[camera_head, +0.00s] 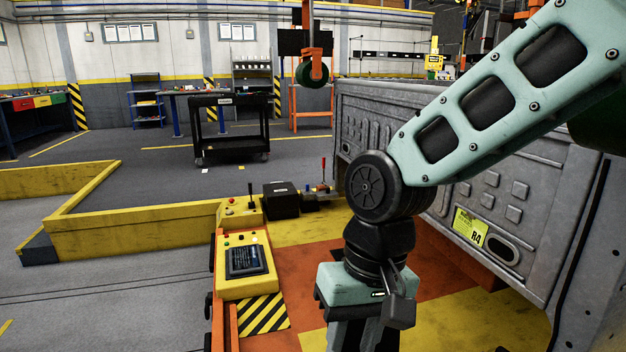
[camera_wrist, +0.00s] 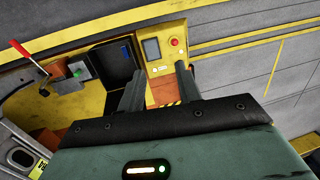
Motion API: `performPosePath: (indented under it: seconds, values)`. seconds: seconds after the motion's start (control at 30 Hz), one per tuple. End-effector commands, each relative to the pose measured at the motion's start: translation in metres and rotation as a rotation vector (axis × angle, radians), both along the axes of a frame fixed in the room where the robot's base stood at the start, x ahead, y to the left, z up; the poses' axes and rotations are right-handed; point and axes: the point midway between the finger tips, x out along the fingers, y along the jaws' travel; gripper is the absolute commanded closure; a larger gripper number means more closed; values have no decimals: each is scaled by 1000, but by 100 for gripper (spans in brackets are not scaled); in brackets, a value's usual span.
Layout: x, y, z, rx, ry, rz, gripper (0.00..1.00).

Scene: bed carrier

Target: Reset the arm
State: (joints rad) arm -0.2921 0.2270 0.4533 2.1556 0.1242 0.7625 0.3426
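My gripper (camera_wrist: 158,72) shows in the wrist view with its two dark fingers apart and nothing between them. Beyond them is the yellow control panel (camera_wrist: 151,72) with a screen and a red button. In the head view my pale green arm comes in from the upper right, bends at a round black joint and points down over the orange and yellow platform. The gripper's fingertips are hidden below the lower picture edge. The control panel (camera_head: 246,288) stands to the left of my wrist there, apart from it.
A red-handled lever (camera_head: 323,170) and a black box (camera_head: 281,199) stand behind the panel. A large grey carrier wall (camera_head: 490,200) rises close on the right. A yellow barrier (camera_head: 140,231) runs at left. A black cart (camera_head: 230,128) stands farther back on open floor.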

Motion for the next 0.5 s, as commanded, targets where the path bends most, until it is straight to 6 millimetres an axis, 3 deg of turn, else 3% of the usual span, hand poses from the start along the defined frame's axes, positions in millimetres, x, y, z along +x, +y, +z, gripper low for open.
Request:
performPosePath:
  seconds: [0.1, 0.43, 0.5]
  values:
    - [-37, -30, 1, -30, -56, 126, 66]
    - [-104, -96, -10, -83, -150, 372, 66]
    - [-101, -93, 13, -80, -145, 367, 66]
